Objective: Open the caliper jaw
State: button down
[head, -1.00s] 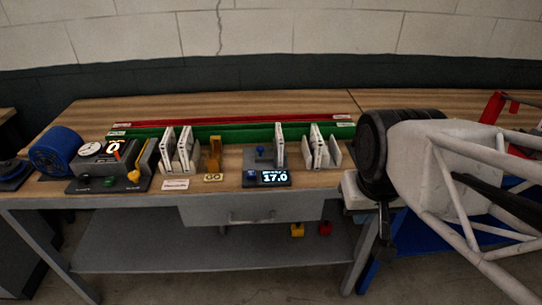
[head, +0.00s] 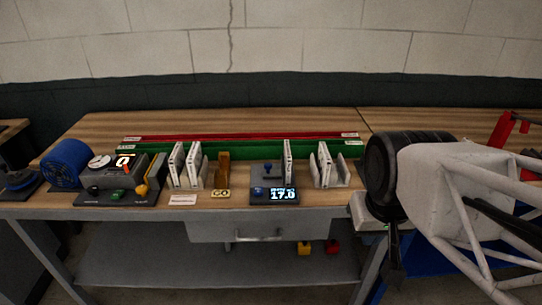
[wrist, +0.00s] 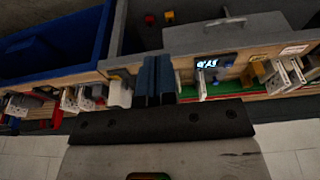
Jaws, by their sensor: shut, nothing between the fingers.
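The caliper (head: 275,195) stands near the front edge of the bench, a dark device with a lit display reading 17.0. It has a blue knob at its front left and a second blue knob (head: 268,167) on the grey block behind. A thin white boxed filter (head: 287,163) stands upright at its right side; whether the jaw touches it I cannot tell. The caliper display also shows in the wrist view (wrist: 215,61). My gripper (head: 393,265) points down in front of the bench, right of the caliper. Its fingers (wrist: 160,78) are together and empty in the wrist view.
White boxed filters stand in holders left (head: 187,165) and right (head: 331,165) of the caliper. A green rail (head: 240,154) and a red rail run behind. A GO block (head: 220,193), a scale-like device (head: 118,185) and a blue roll (head: 67,163) are farther left.

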jog(key=c, duration=1.8)
grip_release()
jog(key=o, duration=0.5)
jog(key=shift+w+r, duration=0.1)
jog(key=shift+w, duration=0.05)
jog(key=shift+o, duration=1.1)
jog(key=shift+w, duration=0.25)
jog(key=shift+o, duration=1.2)
jog(key=w+a+r+m, duration=0.1)
jog(key=w+a+m, duration=0.1)
jog(key=w, duration=0.8)
jog(key=shift+r+g, duration=0.3)
jog(key=shift+r, duration=0.1)
jog(key=w+a+f+m, duration=0.2)
jog(key=w+a+f, duration=0.1)
jog(key=w, duration=0.8)
jog(key=w+a+f+m+g, duration=0.1)
jog(key=w+a+f, duration=0.3)
jog(key=w, duration=0.7)
jog(key=w+a+f+m+g, duration=0.1)
jog(key=w+a+f+m, duration=0.2)
jog(key=w+a, duration=0.4)
jog(key=shift+w+a+f+m, duration=0.15)
jog(key=shift+w+f, duration=0.15)
jog(key=shift+w, duration=0.7)
jog(key=shift+w+d+f+m, duration=0.15)
jog(key=shift+w+f, duration=0.1)
jog(key=shift+w, duration=0.7)
jog(key=shift+w+a+f, duration=0.35)
jog(key=shift+w, duration=0.05)
